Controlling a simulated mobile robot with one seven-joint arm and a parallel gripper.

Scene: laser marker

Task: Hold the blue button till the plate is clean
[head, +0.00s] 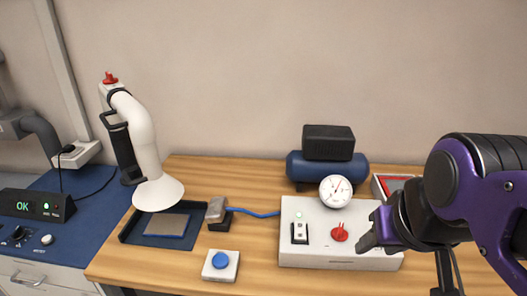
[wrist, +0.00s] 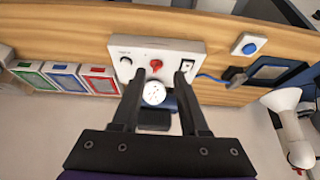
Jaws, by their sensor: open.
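The blue button (head: 220,260) sits on a small white box at the front of the wooden bench. It also shows in the wrist view (wrist: 249,48), right of my fingers. The plate (head: 167,225), grey-brown on its face, lies in a dark tray (head: 128,236) under a white fume nozzle (head: 158,192). In the wrist view the plate (wrist: 268,72) looks dark. My gripper (wrist: 158,76) is open and empty, its fingers over the white control box (wrist: 144,47). In the head view my gripper (head: 372,232) is at the box's right side, well apart from the button.
The control box has a red knob (head: 339,232), a switch (head: 299,234), a lit green lamp and a gauge (head: 335,190). A blue hose (head: 255,212) runs to a small nozzle block (head: 217,211). A blue tank (head: 304,170) stands behind. A display (head: 38,204) reads OK.

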